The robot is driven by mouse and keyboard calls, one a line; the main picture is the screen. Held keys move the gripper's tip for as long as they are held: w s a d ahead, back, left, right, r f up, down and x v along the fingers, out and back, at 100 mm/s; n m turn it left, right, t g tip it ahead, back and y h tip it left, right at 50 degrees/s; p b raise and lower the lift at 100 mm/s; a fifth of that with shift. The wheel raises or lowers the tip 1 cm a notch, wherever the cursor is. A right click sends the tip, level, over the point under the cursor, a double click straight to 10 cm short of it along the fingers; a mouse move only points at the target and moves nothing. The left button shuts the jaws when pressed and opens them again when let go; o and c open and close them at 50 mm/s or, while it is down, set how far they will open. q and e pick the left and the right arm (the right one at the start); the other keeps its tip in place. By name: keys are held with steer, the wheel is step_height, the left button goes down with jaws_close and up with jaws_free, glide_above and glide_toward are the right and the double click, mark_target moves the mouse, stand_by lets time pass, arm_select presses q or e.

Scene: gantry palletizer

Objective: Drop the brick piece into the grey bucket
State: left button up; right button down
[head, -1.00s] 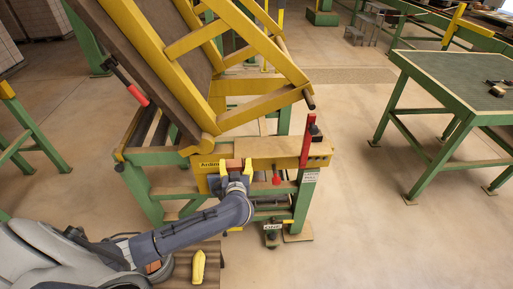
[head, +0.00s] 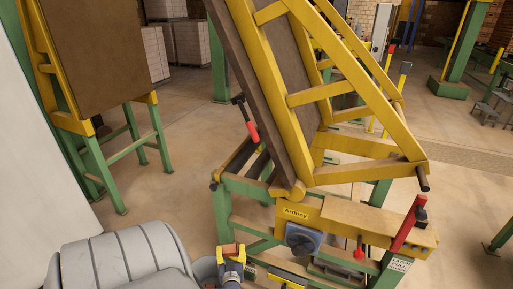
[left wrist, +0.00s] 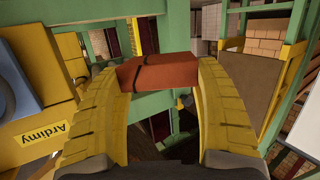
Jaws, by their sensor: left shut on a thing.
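The brick piece is a reddish-brown block; it shows in the head view (head: 230,250) at bottom centre and large in the left wrist view (left wrist: 158,74). My left gripper (head: 231,256) is shut on it. In the left wrist view its two yellow fingers (left wrist: 163,88) touch the brick from both sides. The brick is held up in the air, left of the machine's front beam. My right gripper is not in view.
A green and yellow machine (head: 338,212) with a tilted brown panel stands to the right, with a blue-grey round part (head: 303,238) on its front. A green-legged stand with a brown board (head: 95,50) is at the left. Open floor (head: 180,190) lies between them.

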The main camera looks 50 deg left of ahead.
arm_select(q)
steer(key=s+a+f+n+g+y, duration=0.1)
steer(key=s+a+f, duration=0.2)
steer(key=s+a, duration=0.55)
step_height(320, 180, down, 6)
steer(key=s+d, duration=0.2)
steer(key=shift+s, duration=0.2)
steer(key=o, duration=1.4)
steer(key=v, duration=1.2)
